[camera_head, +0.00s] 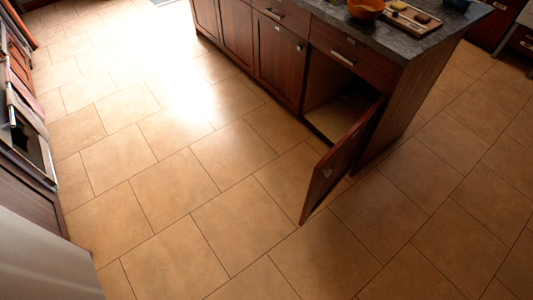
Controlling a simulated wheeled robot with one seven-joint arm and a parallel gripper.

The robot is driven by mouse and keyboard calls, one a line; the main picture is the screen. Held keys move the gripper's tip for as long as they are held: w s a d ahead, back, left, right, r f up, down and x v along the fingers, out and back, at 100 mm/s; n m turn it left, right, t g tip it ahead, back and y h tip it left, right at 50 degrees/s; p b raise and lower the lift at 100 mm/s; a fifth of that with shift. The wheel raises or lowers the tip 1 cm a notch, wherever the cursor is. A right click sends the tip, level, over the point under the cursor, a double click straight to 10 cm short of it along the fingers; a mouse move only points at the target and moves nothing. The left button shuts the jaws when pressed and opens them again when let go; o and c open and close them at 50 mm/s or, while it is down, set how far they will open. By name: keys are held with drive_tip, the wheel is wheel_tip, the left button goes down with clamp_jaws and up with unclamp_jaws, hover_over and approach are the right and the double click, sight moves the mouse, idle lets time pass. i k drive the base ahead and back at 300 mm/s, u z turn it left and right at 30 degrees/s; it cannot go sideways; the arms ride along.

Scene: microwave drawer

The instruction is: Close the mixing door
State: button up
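One dark wood cabinet door (342,160) stands wide open at the near end of the kitchen island. It swings out over the floor and is hinged on the right side of its opening. My gripper is not in view.
The island has a dark stone top (385,38) holding an orange bowl (366,8) and a wooden board (410,17). Its other doors and drawers look shut. An oven (30,140) stands along the left. The tiled floor (190,180) between is clear.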

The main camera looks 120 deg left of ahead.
sight(328, 172)
drive_tip(key=u, duration=3.5)
drive_tip(key=k, duration=0.45)
drive_tip(key=u, duration=0.5)
drive_tip(key=i, duration=1.45)
drive_tip(key=z, duration=0.05)
